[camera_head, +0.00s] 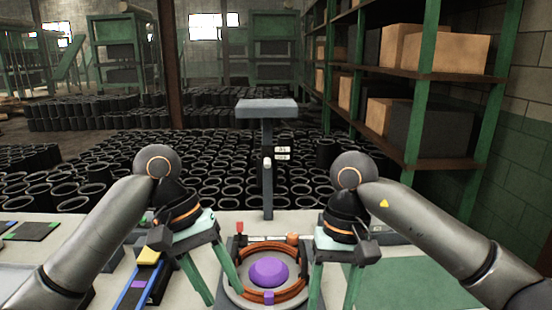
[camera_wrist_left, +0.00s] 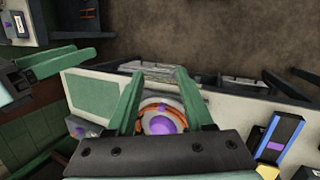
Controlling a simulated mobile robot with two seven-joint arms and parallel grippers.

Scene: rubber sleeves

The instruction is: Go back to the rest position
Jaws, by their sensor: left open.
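My left gripper (camera_head: 222,292) is over the work table, left of the round fixture (camera_head: 268,272). Its green fingers are spread with nothing held between them. In the left wrist view the same gripper (camera_wrist_left: 158,75) shows both fingers apart, with the round fixture (camera_wrist_left: 160,119) seen below between them. My right gripper (camera_head: 332,296) is just right of the fixture, pointing down, its fingers apart and no object seen between them. The fixture has orange-brown rings around a purple dome (camera_head: 269,270).
A grey post with a flat top (camera_head: 267,109) stands behind the fixture. A blue-edged rail with a yellow block (camera_head: 149,256) lies at left, and a green mat (camera_head: 410,284) at right. Many black sleeves cover the floor beyond the table. Shelves with boxes (camera_head: 446,53) stand at right.

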